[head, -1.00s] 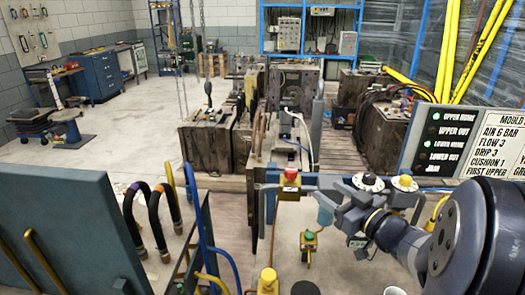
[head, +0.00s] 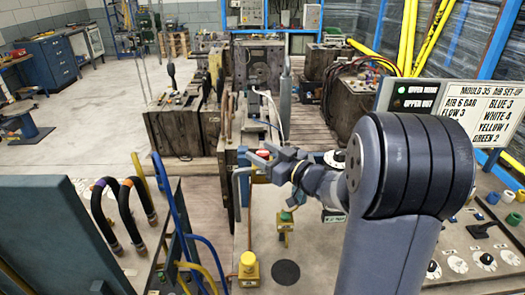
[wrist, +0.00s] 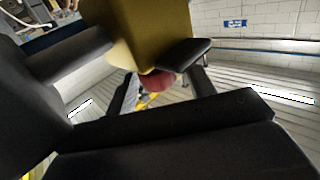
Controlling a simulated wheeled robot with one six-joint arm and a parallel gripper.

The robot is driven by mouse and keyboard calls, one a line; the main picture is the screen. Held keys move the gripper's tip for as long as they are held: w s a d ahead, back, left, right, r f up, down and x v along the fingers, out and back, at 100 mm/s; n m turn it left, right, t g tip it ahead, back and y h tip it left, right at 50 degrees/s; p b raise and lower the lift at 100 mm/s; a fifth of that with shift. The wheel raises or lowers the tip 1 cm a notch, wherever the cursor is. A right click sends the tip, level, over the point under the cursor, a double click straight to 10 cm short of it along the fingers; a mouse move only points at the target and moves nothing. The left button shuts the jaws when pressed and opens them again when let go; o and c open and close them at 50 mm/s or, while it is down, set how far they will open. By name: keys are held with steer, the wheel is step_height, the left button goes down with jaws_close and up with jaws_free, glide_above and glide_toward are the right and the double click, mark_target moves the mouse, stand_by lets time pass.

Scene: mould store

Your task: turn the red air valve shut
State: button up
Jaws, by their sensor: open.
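The red air valve (head: 264,153) is a small red knob near the middle of the head view, partly hidden by my gripper (head: 262,157). My gripper reaches it from the right, with its open fingers beside the knob. In the wrist view, the red knob (wrist: 158,82) shows below a yellow body (wrist: 150,35). The dark fingers stand on either side of the knob. I cannot tell whether either finger touches it.
A sign board (head: 450,105) with settings stands at the right, behind my arm. A second yellow valve box (head: 249,268) sits on the bench below. Black hoses (head: 125,205) and a blue rail (head: 172,205) stand at the left. Dark mould blocks (head: 180,125) lie beyond.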

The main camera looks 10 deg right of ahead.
steer(key=shift+w+a, duration=0.1)
steer(key=shift+w, duration=0.1)
steer(key=c, duration=0.9)
steer(key=shift+c, duration=0.2)
